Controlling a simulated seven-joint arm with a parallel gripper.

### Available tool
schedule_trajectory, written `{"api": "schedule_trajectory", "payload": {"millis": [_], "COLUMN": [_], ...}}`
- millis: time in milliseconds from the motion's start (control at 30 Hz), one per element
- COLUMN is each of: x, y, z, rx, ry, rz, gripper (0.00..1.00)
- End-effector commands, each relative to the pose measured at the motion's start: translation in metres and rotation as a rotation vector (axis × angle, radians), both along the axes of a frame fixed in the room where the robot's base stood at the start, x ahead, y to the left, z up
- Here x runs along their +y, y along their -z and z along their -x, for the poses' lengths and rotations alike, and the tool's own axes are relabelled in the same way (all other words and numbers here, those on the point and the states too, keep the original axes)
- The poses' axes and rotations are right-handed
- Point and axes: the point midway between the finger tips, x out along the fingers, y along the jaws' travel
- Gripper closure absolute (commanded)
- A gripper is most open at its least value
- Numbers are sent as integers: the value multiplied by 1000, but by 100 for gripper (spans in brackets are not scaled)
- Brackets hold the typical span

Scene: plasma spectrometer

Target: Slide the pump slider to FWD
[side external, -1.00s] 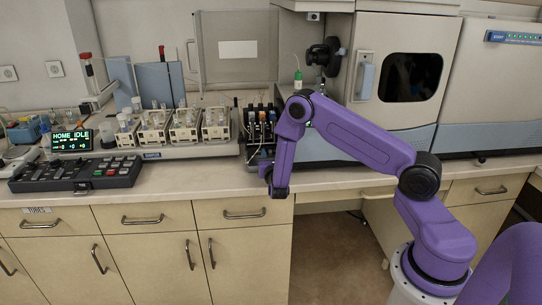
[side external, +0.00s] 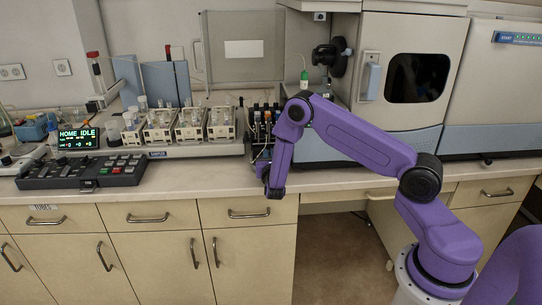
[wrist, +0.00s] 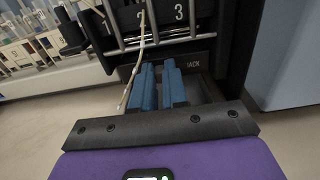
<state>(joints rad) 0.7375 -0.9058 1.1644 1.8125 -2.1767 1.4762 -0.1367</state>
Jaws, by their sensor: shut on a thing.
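The pump (side external: 262,122) is a small dark unit with several channels on the bench, left of the big spectrometer cabinet. My gripper (side external: 273,188) is low in front of the pump, at the bench's front edge. In the wrist view the two blue fingers of my gripper (wrist: 160,68) are close together, with their tips at the lower front of the pump. They are shut on a small part, which I take for the pump slider; the fingers hide it. No FWD mark is readable.
A pale tube (wrist: 138,62) hangs in front of the pump, close to the fingers. Racks of vials (side external: 190,124) stand left of the pump, and a black control panel (side external: 85,171) lies further left. The spectrometer cabinet (side external: 385,125) stands close on the right.

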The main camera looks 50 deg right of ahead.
Motion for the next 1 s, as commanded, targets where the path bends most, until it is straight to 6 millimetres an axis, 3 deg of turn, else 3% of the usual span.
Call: {"api": "schedule_trajectory", "payload": {"millis": [33,100,533,1000], "x": [3,3,10,77], "y": [0,0,0,0], "z": [-2,-2,6,71], "rx": [-1,-1,-1,3], "ry": [-10,-9,-8,-13], "rz": [-1,-1,-2,0], "gripper": [77,60,60,60]}}
